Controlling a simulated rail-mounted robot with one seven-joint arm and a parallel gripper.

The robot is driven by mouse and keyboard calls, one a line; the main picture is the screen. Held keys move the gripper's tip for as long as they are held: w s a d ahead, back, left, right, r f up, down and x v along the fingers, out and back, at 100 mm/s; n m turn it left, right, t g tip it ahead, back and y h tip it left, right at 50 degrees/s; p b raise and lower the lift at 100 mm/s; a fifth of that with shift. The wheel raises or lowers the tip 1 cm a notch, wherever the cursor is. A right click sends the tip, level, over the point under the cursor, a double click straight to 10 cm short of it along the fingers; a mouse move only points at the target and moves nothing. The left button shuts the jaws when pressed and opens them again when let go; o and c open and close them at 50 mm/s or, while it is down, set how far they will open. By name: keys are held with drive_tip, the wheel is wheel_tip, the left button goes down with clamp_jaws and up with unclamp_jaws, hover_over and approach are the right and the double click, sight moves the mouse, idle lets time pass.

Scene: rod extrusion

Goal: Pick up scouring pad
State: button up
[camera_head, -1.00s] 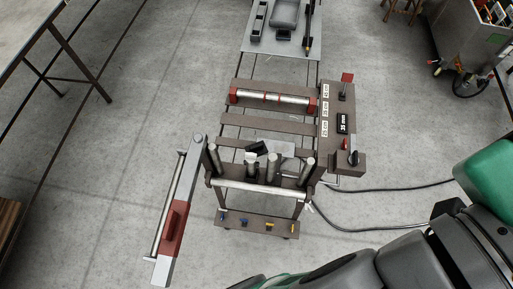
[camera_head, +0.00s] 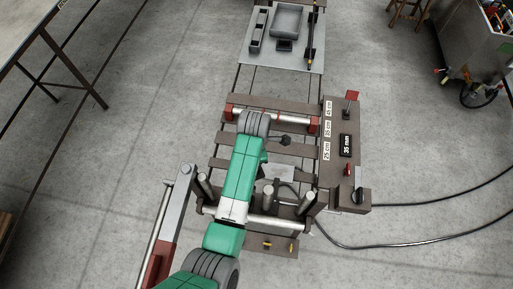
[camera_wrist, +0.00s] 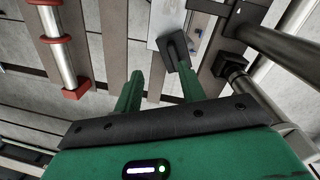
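A dark grey block, which looks like the scouring pad (camera_wrist: 177,46), lies over a pale plate in the upper middle of the wrist view. My gripper (camera_wrist: 160,70) has its two green fingers spread apart with nothing between them. The right fingertip overlaps the pad's lower end in the picture; I cannot tell whether they touch. The left fingertip is clear of it. In the head view my green arm reaches over the machine. The pad and the fingers cannot be made out there.
Metal posts (camera_head: 309,201) stand beside the pale plate (camera_head: 278,172); thick rods also show at right in the wrist view (camera_wrist: 285,52). A silver roller (camera_head: 290,121) with red ends lies across the far slats. A control box (camera_head: 340,145) stands at right.

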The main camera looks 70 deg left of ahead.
drive_tip(key=f, duration=0.1)
drive_tip(key=s+f+n, duration=0.1)
drive_tip(key=s+f+n+h, duration=0.1)
drive_tip(key=shift+s+d+g, duration=0.25)
drive_tip(key=shift+g, duration=0.15)
drive_tip(key=shift+d+f, duration=0.1)
drive_tip(key=shift+f, duration=0.85)
drive_tip(key=f, duration=0.5)
drive_tip(key=shift+w+d+f, duration=0.15)
drive_tip(key=shift+w+f, duration=0.15)
drive_tip(key=shift+f, duration=0.1)
clamp_jaws()
